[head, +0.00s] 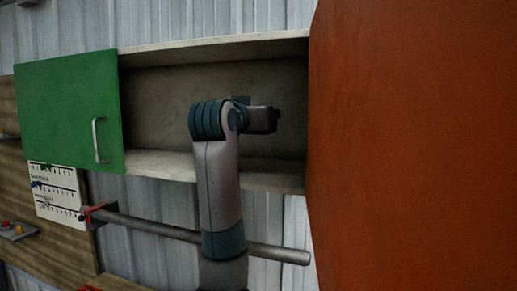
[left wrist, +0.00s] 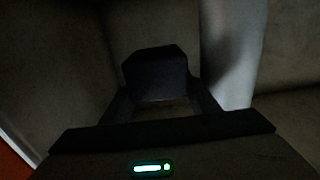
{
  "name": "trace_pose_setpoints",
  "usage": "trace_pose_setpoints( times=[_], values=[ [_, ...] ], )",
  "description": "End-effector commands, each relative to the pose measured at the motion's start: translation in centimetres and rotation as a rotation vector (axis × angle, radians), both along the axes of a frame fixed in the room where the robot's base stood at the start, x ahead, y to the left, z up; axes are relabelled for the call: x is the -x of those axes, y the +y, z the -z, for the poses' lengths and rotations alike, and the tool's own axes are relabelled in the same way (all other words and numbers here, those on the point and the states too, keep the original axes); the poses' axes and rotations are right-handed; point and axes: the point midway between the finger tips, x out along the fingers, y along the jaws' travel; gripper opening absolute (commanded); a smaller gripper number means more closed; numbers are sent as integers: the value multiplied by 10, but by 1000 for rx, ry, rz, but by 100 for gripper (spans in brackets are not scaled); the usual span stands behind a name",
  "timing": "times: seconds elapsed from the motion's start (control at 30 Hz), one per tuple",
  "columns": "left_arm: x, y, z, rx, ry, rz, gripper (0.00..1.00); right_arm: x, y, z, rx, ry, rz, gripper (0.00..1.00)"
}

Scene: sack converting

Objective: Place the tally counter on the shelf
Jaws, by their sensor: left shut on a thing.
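The shelf (head: 165,163) is the floor of an open, pale wall cabinet between a green door and an orange-brown panel. My left gripper (head: 272,119) reaches into the cabinet opening, above the shelf board and toward its right side. In the left wrist view, the gripper (left wrist: 162,100) is shut on a dark, blocky thing (left wrist: 158,72), which seems to be the tally counter. The picture is too dark to show its details. In the head view the counter cannot be told apart clearly from the dark fingertips. My right gripper is not in view.
The green door (head: 60,112) with a metal handle stands at the left. A large orange-brown panel (head: 415,150) closes off the right. A grey rail (head: 160,228) runs below the cabinet. The shelf left of my arm looks bare. A pale upright shape (left wrist: 230,50) shows in the wrist view.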

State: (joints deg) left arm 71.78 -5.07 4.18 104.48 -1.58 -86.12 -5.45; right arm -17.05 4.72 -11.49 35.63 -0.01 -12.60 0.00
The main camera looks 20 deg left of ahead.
Motion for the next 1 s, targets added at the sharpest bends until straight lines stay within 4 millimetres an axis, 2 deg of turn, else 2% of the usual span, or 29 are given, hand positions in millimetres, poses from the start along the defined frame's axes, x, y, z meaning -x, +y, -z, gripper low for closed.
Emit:
trace_pose_setpoints(
  times=[0.1, 0.4, 0.87, 1.0],
  values=[
    [0, 0, 18, 1, 1, 1, 22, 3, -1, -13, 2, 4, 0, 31],
    [0, 0, 54, 1, -1, 1, 22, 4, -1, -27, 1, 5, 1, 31],
    [0, 0, 60, 0, -2, 1, 22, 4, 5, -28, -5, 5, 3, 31],
    [0, 0, 68, 1, 0, 1, 22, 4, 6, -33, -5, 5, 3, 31]
  ],
)
